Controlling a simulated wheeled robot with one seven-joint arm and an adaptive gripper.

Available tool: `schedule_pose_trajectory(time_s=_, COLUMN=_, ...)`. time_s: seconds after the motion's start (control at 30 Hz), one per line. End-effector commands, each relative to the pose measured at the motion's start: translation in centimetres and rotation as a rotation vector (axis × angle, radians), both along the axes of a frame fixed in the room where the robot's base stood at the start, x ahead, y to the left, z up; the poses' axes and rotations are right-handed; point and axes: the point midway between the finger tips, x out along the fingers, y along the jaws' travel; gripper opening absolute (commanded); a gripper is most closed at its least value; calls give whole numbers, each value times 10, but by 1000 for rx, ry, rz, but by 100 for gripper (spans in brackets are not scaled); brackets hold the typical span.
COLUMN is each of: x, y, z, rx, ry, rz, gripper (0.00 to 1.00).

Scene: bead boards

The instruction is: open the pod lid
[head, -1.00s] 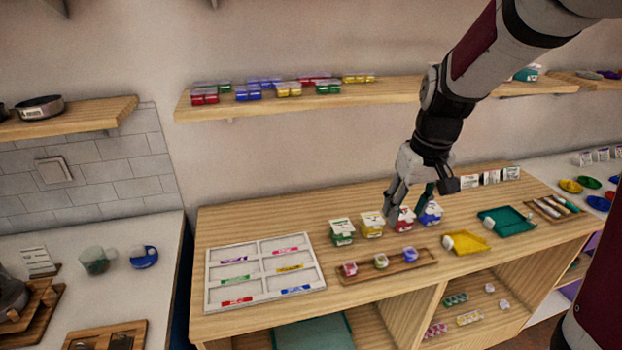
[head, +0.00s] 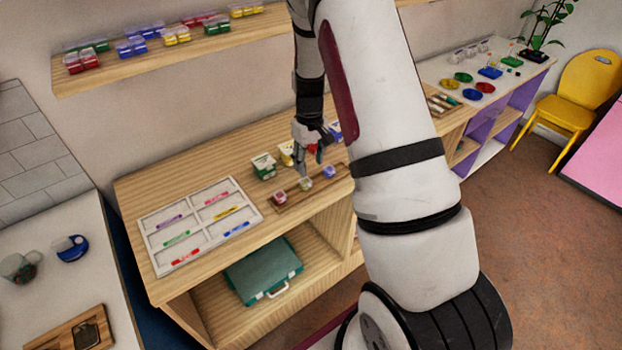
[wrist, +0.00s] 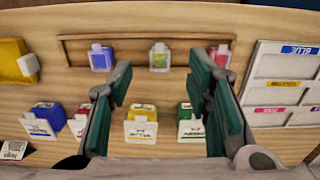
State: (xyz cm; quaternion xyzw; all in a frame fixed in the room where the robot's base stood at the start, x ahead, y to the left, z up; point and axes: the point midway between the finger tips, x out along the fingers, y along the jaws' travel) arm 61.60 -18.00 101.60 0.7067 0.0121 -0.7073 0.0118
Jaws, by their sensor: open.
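All three look shut. My gripper (wrist: 160,72) is open and empty, its fingers spread wide. In the head view my gripper (head: 309,155) is above and behind the tray.
Behind the tray stand labelled boxes: green (head: 264,166), yellow (wrist: 141,124), red (wrist: 79,121) and blue (wrist: 46,116). A white sorting board (head: 190,228) with coloured labels lies to the left. A shelf (head: 150,62) runs above.

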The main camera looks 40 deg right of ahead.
Motion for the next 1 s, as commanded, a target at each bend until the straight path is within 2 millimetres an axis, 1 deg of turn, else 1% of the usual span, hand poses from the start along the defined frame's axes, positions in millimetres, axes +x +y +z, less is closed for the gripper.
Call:
schedule_pose_trajectory(time_s=0.03, x=-2, y=0, z=-10, rx=1, ry=4, rz=1, gripper=45)
schedule_pose_trajectory(time_s=0.2, x=-2, y=0, z=-40, rx=1, ry=3, rz=-1, gripper=45)
schedule_pose_trajectory(time_s=0.4, x=-1, y=0, z=-65, rx=0, ry=1, rz=0, gripper=45)
schedule_pose_trajectory(time_s=0.6, x=0, y=0, z=-74, rx=0, ry=-1, rz=0, gripper=45)
schedule_pose_trajectory(time_s=0.83, x=0, y=0, z=-75, rx=0, ry=-1, rz=0, gripper=45)
schedule_pose_trajectory(time_s=0.87, x=0, y=0, z=-75, rx=0, ry=-1, rz=0, gripper=43)
schedule_pose_trajectory(time_s=0.9, x=0, y=0, z=-75, rx=0, ry=-1, rz=0, gripper=34)
schedule_pose_trajectory(time_s=0.97, x=0, y=0, z=-74, rx=0, ry=-1, rz=0, gripper=20)
schedule_pose_trajectory(time_s=1.0, x=0, y=0, z=-74, rx=0, ry=-1, rz=0, gripper=11)
